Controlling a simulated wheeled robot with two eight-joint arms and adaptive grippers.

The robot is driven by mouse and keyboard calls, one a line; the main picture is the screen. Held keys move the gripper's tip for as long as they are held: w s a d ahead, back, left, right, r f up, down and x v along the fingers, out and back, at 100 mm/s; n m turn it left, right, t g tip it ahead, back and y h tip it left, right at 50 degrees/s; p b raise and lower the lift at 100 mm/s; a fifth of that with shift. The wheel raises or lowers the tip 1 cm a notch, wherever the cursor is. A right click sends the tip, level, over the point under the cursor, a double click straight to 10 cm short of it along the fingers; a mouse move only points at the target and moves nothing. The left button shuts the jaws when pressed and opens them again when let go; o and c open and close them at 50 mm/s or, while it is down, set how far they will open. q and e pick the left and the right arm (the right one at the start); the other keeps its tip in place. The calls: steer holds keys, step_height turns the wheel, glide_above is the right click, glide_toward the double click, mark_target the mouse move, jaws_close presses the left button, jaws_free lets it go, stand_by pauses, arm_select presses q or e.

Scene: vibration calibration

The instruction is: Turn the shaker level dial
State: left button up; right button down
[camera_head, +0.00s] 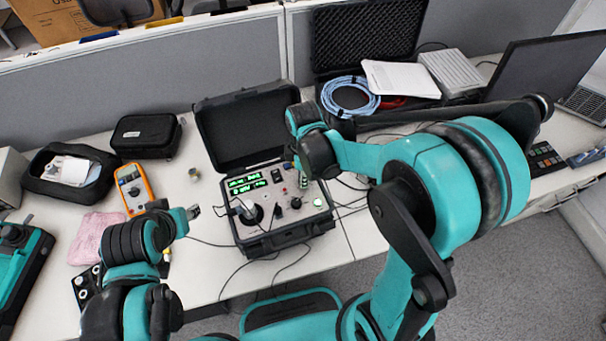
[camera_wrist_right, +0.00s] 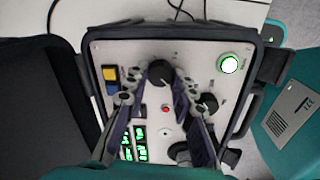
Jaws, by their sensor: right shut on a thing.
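The shaker level dial appears to be the black round knob (camera_wrist_right: 160,73) on the grey panel (camera_wrist_right: 190,52) in the right wrist view. My right gripper (camera_wrist_right: 158,88) has one finger on each side of it and is shut on it. In the head view my right gripper (camera_head: 302,178) points down at the panel's upper right part, and the arm hides the knob. The panel sits inside an open black case (camera_head: 285,240) with green displays (camera_head: 245,184). My left gripper (camera_head: 194,212) is left of the case, apart from it; its finger opening is unclear.
Beside the gripped knob are another black knob (camera_wrist_right: 206,103), a green-lit button (camera_wrist_right: 229,64), a red button (camera_wrist_right: 166,109) and a yellow-blue switch (camera_wrist_right: 110,80). An orange meter (camera_head: 134,189), pink cloth (camera_head: 97,236) and black pouch (camera_head: 146,136) lie left. Cables run in front of the case.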

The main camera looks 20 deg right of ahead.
steer(key=c, duration=1.3)
jaws_free()
steer(key=shift+o, duration=0.2)
step_height(320, 180, up, 12)
steer(key=shift+s, duration=0.3)
steer(key=s+d+m+t, duration=0.2)
steer(key=s+m+t, duration=0.1)
steer(key=m, duration=0.5)
steer(key=s+d+f+m+t+b, duration=0.1)
steer(key=s+d+m+t, duration=0.2)
steer(key=s+m, duration=0.3)
steer(key=shift+s+f+m+t, duration=0.15)
steer(key=shift+s+m+t, duration=0.15)
steer(key=shift+m, duration=1.1)
